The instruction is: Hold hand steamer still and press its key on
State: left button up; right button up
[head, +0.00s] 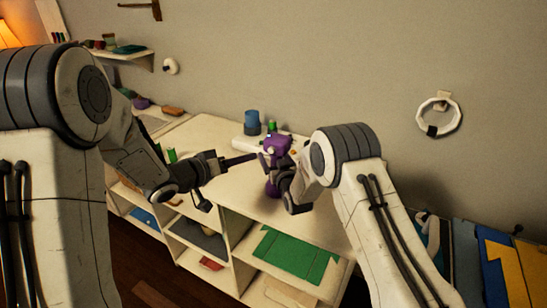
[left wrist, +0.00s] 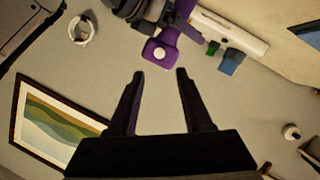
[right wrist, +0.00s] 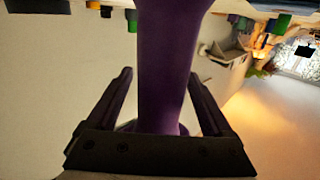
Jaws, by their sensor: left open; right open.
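The purple hand steamer (head: 278,146) stands upright on the cream counter top, and it also shows in both wrist views. In the right wrist view its purple body (right wrist: 168,70) rises between the spread fingers of my right gripper (right wrist: 160,78). That gripper is open, with a visible gap on each side. In the left wrist view a round white key (left wrist: 159,53) sits on the steamer's purple end. My left gripper (left wrist: 160,74) is open and empty, its fingertips pointing at that end from a short distance. In the head view my right wrist hides part of the steamer.
A white shelf block with a blue cup (head: 251,122) and a green item (head: 272,127) stands behind the steamer. The counter (head: 222,192) has open cubbies below, with a green folded cloth (head: 297,253). A white ring (head: 438,116) hangs on the wall at right.

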grip_shut()
pick_arm(q)
grip_shut()
dwell(1.1)
jog(key=shift+w+d, duration=0.1)
dwell(0.6)
